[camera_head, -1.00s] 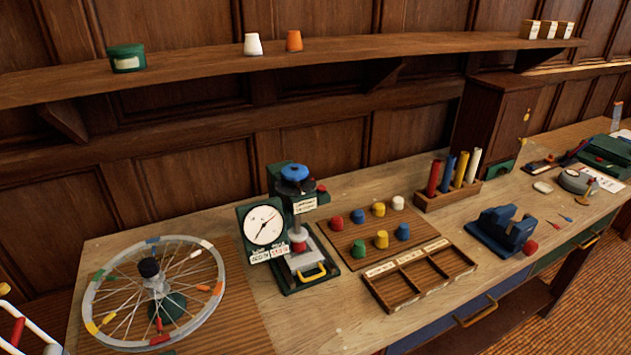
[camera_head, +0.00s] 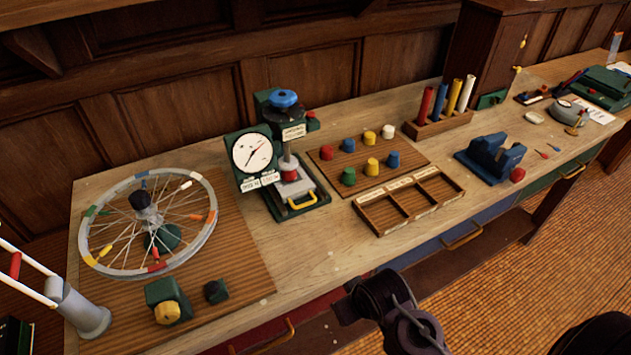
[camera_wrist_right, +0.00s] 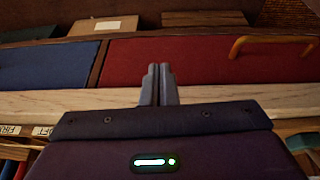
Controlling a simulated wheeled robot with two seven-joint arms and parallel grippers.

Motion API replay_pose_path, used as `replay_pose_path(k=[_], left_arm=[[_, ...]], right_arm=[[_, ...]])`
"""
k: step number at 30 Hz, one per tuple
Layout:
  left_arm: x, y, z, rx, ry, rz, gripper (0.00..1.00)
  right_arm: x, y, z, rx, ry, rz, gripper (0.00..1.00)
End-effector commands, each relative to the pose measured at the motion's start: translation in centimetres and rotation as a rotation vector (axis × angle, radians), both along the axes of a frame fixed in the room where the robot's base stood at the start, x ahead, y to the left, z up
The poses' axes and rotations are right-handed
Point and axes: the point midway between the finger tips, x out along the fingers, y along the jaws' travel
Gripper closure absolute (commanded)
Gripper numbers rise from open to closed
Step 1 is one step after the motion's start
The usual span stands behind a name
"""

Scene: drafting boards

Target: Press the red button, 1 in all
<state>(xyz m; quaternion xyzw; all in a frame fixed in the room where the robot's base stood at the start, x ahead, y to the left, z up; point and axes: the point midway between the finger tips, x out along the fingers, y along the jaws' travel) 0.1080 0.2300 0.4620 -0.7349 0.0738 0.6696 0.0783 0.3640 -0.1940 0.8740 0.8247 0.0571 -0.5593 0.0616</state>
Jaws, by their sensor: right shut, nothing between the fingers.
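A red peg (camera_head: 327,152) stands on the wooden peg board (camera_head: 405,172). I cannot tell for sure which of these is the red button. My right arm (camera_head: 385,305) comes in at the bottom of the head view, away from the press. My right gripper (camera_wrist_right: 159,84) is shut and empty by the bench front in the wrist view. My left gripper is out of view.
A wooden tray (camera_head: 385,217), a rack of coloured rods (camera_head: 437,123) and a blue block stand (camera_head: 490,157) lie to the right. The bench strip in front of the press is clear. A yellow drawer handle (camera_wrist_right: 270,40) projects from the red drawer front (camera_wrist_right: 190,65).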

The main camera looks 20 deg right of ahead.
Motion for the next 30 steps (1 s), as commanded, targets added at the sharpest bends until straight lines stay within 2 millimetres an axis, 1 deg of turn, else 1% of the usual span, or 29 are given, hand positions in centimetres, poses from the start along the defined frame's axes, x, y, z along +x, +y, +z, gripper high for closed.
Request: replay_pose_path(k=[1, 2, 3, 6, 11, 15, 18, 21, 24, 27, 30], left_arm=[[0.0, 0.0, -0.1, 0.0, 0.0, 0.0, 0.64], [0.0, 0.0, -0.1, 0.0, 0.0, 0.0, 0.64], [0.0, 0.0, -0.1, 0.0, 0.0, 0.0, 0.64], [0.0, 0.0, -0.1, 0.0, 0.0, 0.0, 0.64], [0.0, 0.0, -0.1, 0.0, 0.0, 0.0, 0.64], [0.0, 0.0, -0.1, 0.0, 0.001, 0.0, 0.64], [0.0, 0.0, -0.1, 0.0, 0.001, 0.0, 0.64], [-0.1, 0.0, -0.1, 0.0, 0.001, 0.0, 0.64], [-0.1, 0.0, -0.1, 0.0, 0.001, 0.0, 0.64], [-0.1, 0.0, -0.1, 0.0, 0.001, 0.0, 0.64], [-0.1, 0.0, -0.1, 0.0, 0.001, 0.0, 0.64]], right_arm=[[1.5, -0.3, 2.6, 0.005, -0.077, -0.004, 1.0], [2.5, -0.5, 3.9, 0.008, -0.128, -0.007, 1.0], [4.1, -0.7, 5.3, 0.012, -0.198, -0.009, 1.0], [7.5, -1.2, 7.8, 0.025, -0.359, -0.01, 1.0], [12.7, -1.9, 11.6, 0.055, -0.612, -0.01, 1.0], [17.1, -2.7, 15.4, 0.097, -0.863, -0.006, 1.0], [19.6, -3.2, 18.4, 0.135, -1.047, -0.001, 1.0], [21.3, -3.7, 21.2, 0.176, -1.21, 0.003, 1.0], [22.2, -4.1, 23.5, 0.212, -1.342, 0.006, 1.0], [22.6, -4.4, 25.1, 0.239, -1.435, 0.007, 1.0], [22.7, -4.6, 26.0, 0.256, -1.488, 0.008, 1.0]])
